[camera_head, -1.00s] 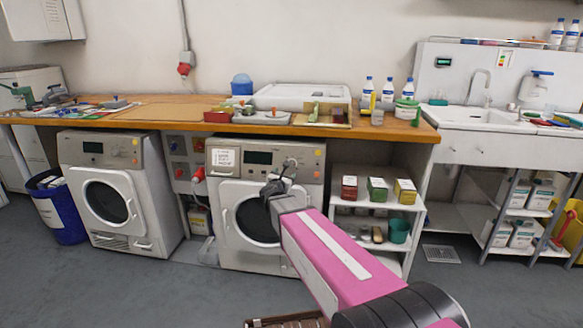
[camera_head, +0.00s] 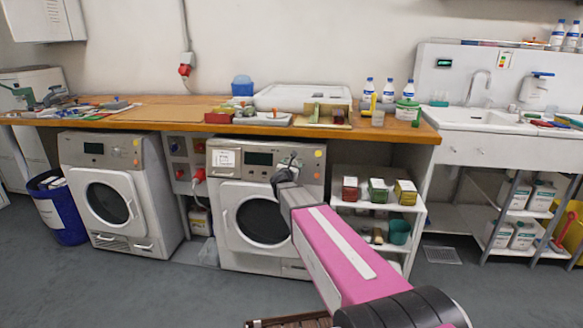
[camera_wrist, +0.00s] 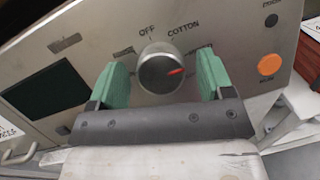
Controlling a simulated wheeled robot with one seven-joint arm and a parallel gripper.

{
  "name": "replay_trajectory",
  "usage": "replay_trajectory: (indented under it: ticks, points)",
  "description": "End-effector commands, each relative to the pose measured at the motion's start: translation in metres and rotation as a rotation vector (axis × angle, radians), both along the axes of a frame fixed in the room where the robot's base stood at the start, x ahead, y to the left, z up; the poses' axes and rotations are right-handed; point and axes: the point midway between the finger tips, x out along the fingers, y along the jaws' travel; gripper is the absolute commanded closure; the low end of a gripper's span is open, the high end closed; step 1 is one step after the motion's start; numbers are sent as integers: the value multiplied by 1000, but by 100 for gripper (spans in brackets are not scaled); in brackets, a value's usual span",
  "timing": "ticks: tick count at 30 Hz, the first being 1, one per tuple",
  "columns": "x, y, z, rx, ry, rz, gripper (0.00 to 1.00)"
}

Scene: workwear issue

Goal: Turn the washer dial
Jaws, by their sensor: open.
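The washer (camera_head: 230,215) stands under the counter at centre, with a dark display (camera_head: 259,158) and a round door on its front. In the wrist view its dial (camera_wrist: 158,68) is a round silver knob with a red mark pointing right. Labels "OFF" and "COTTON" are printed above the dial. My gripper (camera_wrist: 160,80) is open, with one green finger pad on each side of the dial and a gap showing on both sides. In the head view my gripper (camera_head: 288,165) is in front of the washer's control panel and hides the dial.
An orange round button (camera_wrist: 269,64) is right of the dial, and the washer's display (camera_wrist: 45,88) is left. A shelf unit (camera_head: 340,206) with boxes stands right of the washer. A second machine (camera_head: 105,195) stands to the left.

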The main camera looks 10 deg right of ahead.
Motion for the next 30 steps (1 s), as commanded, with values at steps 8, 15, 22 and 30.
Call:
replay_trajectory:
  ticks: [8, 15, 22, 30]
  points:
    - [0, 0, 0, 0, 0, 0, 75]
    - [-1, 0, 0, -11, 3, 2, 75]
    - [-1, -1, 0, -87, 27, 25, 75]
    - [-2, -1, 0, -281, 89, 89, 75]
